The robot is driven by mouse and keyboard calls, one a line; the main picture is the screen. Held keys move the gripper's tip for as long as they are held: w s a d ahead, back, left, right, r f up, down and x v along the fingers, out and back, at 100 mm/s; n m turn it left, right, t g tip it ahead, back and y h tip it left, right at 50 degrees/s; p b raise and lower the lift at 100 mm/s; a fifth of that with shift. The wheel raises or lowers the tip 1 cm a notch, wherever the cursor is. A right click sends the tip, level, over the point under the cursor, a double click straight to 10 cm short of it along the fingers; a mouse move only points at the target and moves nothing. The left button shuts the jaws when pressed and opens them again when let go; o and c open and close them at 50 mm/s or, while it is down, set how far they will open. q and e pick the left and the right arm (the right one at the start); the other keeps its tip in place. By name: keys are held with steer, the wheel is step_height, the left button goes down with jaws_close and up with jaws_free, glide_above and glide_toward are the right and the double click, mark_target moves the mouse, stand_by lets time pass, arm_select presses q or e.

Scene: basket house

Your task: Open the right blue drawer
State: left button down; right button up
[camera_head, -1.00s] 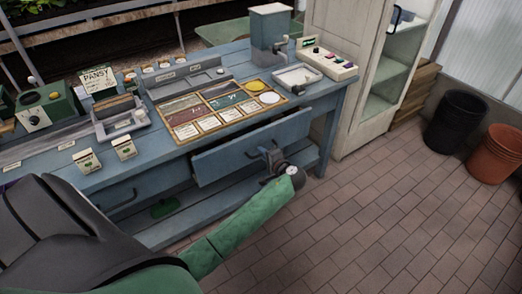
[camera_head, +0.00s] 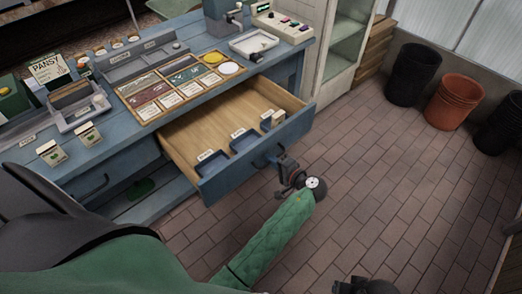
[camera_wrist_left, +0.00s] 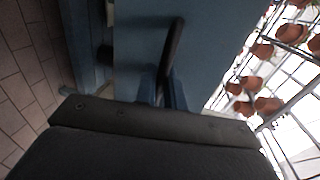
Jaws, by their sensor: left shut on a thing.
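The right blue drawer (camera_head: 236,163) is pulled well out of the blue bench, and its pale wooden inside shows. My left gripper (camera_head: 275,160) is shut on the dark handle (camera_head: 259,161) at the drawer front. In the left wrist view the handle (camera_wrist_left: 175,45) runs between my left gripper's fingers (camera_wrist_left: 166,92), against the blue drawer front (camera_wrist_left: 222,45). A dark part at the bottom edge looks like my right gripper (camera_head: 365,286); it is cut off, and its fingers cannot be made out.
Blue labelled holders (camera_head: 245,139) stand inside the drawer. A seed tray (camera_head: 170,109) and a control box (camera_head: 283,24) are on the bench top. The left drawer (camera_head: 105,172) is shut. Black and terracotta pots (camera_head: 452,100) stand at the right; the brick floor before the drawer is clear.

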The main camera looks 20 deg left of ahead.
arm_select(q)
steer(key=shift+f+v, duration=0.25)
steer(key=shift+v, duration=0.95)
steer(key=c, duration=1.7)
jaws_free()
steer(key=shift+o, duration=0.3)
